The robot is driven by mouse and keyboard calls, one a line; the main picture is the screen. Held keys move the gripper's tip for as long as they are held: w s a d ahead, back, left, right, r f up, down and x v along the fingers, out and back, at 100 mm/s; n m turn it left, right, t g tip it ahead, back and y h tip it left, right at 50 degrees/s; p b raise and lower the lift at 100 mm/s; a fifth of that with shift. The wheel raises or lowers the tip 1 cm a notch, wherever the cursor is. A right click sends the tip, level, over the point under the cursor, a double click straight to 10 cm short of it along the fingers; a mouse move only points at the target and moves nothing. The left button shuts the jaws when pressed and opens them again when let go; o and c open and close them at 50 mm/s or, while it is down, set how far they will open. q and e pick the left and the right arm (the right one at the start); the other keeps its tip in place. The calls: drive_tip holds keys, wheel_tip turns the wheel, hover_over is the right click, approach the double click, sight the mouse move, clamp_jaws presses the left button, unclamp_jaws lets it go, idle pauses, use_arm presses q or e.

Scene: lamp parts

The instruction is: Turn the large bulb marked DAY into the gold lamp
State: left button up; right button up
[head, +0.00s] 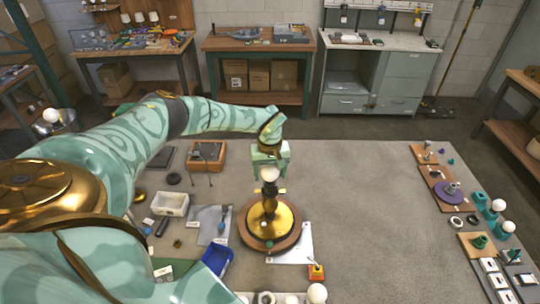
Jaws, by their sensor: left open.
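The gold lamp (271,229) stands upright on a round brown base in the middle of the table. A white bulb (270,174) sits upright at the top of its stem. No DAY mark is readable on it, and how deep it sits in the socket is not clear. My left gripper (270,185) reaches in from the left and points down over the lamp top. It is open, with its fingers around the bulb; contact cannot be made out. My right gripper is not in view.
Another large white bulb (317,293) stands at the front edge. A blue bin (217,260) and a white tray (170,204) lie left of the lamp. Teal holders with bulbs (499,205) stand at the right edge.

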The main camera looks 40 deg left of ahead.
use_arm(q)
drive_tip(key=shift+n, duration=0.6)
drive_tip(key=n+p, duration=0.2)
drive_tip(key=n, duration=0.3)
drive_tip(key=shift+r, duration=0.1)
drive_tip(key=shift+n, duration=0.9)
drive_tip(key=n+p, duration=0.1)
drive_tip(key=n, duration=0.2)
drive_tip(key=shift+w+n, duration=0.1)
drive_tip(key=shift+n, duration=0.3)
drive_tip(key=n+p, duration=0.1)
drive_tip(key=n, duration=0.2)
drive_tip(key=c, duration=0.7)
drive_tip(key=shift+f+m+b, duration=0.2)
drive_tip(key=shift+m+b, duration=0.3)
drive_tip(key=shift+m, duration=0.7)
drive_tip(key=m+b, duration=0.1)
drive_tip(key=m, duration=0.1)
drive_tip(key=shift+m, duration=1.3)
